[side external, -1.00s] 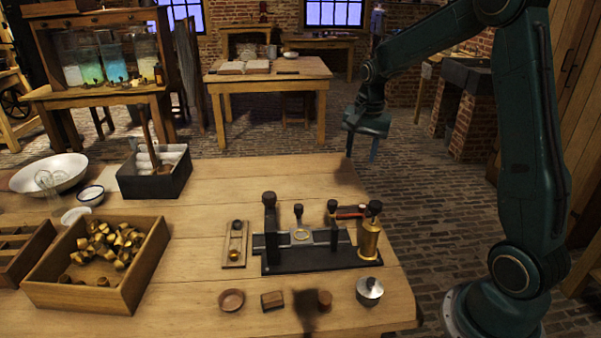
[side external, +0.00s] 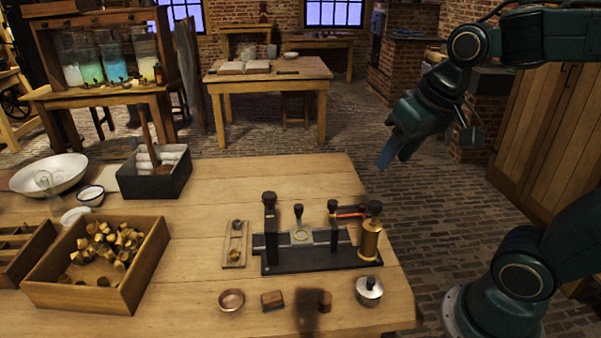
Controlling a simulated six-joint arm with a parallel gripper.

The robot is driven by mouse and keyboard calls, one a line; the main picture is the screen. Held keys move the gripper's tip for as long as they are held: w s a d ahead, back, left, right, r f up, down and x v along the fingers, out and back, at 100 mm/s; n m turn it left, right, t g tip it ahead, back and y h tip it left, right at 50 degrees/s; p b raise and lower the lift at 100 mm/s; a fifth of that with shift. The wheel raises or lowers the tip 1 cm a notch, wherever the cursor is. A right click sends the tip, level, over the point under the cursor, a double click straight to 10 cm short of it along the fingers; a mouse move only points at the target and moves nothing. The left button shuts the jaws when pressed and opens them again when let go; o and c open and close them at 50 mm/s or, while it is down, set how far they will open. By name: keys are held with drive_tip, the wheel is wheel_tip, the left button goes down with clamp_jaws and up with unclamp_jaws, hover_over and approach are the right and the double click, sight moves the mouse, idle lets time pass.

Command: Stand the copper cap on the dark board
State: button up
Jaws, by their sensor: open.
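A small round copper-coloured cup (side external: 231,300), which looks like the copper cap, sits near the front edge of the wooden table. Its open side seems to face up. The dark board (side external: 318,262) lies behind it to the right and carries black posts, a ring and a brass cylinder (side external: 369,240). My gripper (side external: 388,158) is open and empty. In the picture it hangs beyond the table's right edge, above and to the right of the board, well apart from the cup.
A brown block (side external: 272,301), a brown cylinder (side external: 325,301) and a lidded metal pot (side external: 369,291) stand along the front. A wooden crate (side external: 138,285) of brass pieces is at left. A small wooden tray (side external: 235,262) lies beside the board. The table's back middle is clear.

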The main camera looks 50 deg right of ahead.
drive_tip(key=s+a+n+t, duration=0.1)
drive_tip(key=s+a+n, duration=0.1)
drive_tip(key=s, duration=0.4)
drive_tip(key=shift+a+f+n, duration=0.3)
drive_tip(key=shift+f+n, duration=0.1)
drive_tip(key=shift+n, duration=0.3)
drive_tip(key=shift+w, duration=0.1)
idle(0.5)
